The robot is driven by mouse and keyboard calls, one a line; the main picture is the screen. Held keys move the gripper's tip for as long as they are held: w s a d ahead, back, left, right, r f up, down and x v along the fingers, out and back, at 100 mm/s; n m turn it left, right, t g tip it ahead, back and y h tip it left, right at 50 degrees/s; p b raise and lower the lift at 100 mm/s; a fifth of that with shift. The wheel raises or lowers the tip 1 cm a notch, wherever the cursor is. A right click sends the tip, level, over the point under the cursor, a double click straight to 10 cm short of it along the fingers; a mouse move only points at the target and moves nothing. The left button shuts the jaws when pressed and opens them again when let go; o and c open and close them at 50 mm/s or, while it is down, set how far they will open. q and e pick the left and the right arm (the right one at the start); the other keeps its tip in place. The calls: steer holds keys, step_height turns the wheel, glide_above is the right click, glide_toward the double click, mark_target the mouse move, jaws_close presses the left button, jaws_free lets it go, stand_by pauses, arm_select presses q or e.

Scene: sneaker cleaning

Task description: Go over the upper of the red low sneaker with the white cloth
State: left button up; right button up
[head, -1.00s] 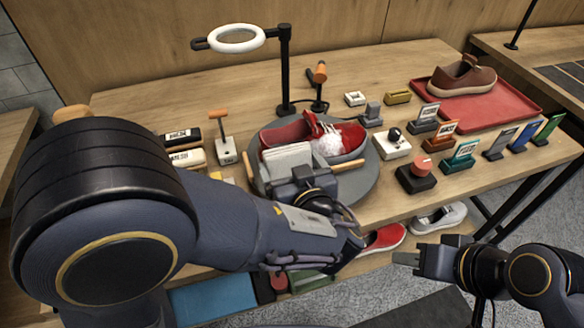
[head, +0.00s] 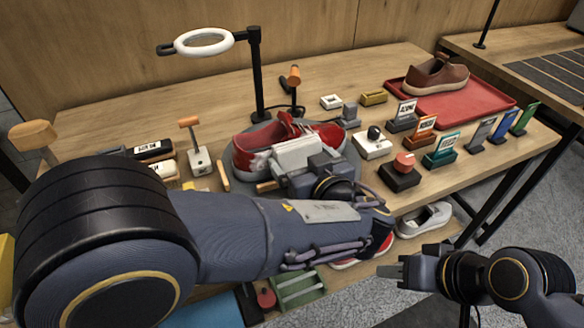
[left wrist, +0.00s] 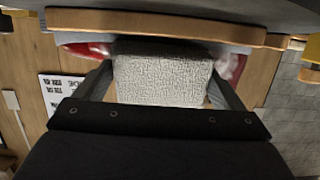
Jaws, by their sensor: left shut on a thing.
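The red low sneaker (head: 244,158) rests on a round grey turntable (head: 351,160), with whitish patches on its side. My left gripper (head: 303,160) is shut on the white cloth (head: 297,151), held over the sneaker's middle and right part and hiding much of it. In the left wrist view the cloth (left wrist: 163,75) fills the space between the fingers, with red sneaker parts showing at both sides (left wrist: 82,50). Whether the cloth touches the upper is hard to tell. My right gripper (head: 389,268) is empty, low in front of the table; its opening is unclear.
A ring lamp (head: 203,42) stands behind the turntable. A brown shoe (head: 437,76) sits on a red tray (head: 490,98) at back right. Several labelled blocks and small tools crowd the table's right side. A grey-white shoe (head: 424,219) is below.

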arm_select(q)
steer(key=shift+w+d, duration=0.2)
steer(key=shift+d, duration=0.3)
